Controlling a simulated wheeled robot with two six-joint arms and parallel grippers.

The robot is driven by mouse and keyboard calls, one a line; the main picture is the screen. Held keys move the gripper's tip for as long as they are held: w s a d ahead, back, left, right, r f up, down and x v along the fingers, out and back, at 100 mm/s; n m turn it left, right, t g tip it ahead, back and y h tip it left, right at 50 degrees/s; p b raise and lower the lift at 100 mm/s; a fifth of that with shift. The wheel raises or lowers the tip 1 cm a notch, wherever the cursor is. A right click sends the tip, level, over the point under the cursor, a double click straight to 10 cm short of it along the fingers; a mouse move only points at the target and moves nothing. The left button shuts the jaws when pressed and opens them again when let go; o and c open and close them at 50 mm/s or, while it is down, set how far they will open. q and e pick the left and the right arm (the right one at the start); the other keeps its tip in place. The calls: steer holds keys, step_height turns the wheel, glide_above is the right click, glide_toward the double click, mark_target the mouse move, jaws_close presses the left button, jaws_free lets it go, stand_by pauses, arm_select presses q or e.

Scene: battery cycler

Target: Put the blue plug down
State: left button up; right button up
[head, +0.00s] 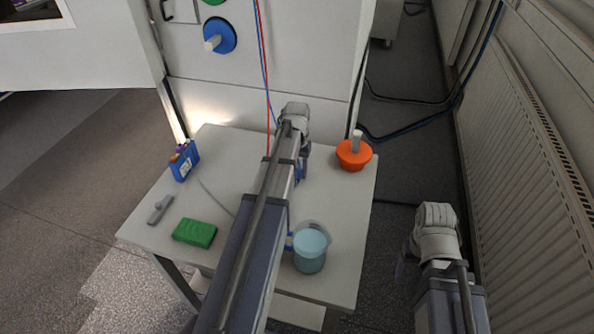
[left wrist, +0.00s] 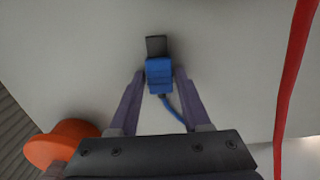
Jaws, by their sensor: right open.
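The blue plug (left wrist: 158,76), with a dark end and a blue cable, sits between the fingertips of my left gripper (left wrist: 159,74) in the left wrist view. The fingers lie close along both its sides and look shut on it. Behind it is the pale table top; whether the plug touches it I cannot tell. In the head view my left gripper (head: 302,172) is low over the middle of the white table (head: 336,205), partly hidden by my arm, and I cannot make out the plug clearly. My right gripper (head: 403,263) is open, off the table to the right.
An orange bowl-like object (head: 353,154) stands at the table's right edge. A clear cup (head: 310,250) is near the front. A green block (head: 195,232), grey tool (head: 160,209) and blue box (head: 184,160) are at left. Red and blue cables (head: 261,50) hang from the white cabinet.

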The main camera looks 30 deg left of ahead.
mark_target(297, 172)
arm_select(q)
steer(key=shift+o, duration=1.3)
steer(key=shift+r, duration=0.15)
step_height(297, 172, up, 12)
steer(key=p, duration=1.2)
steer(key=s+d+m, duration=0.2)
steer(key=s+d, duration=0.3)
steer(key=d, duration=0.5)
steer(key=s+d+m, duration=0.2)
steer(key=s+d, duration=0.4)
steer(key=d, duration=0.4)
steer(key=s+d+m+y, duration=0.1)
steer(key=s+d+m, duration=0.1)
steer(key=s+d, duration=0.4)
steer(key=d, duration=0.4)
steer(key=shift+d, duration=0.3)
steer(key=shift+o, duration=0.3)
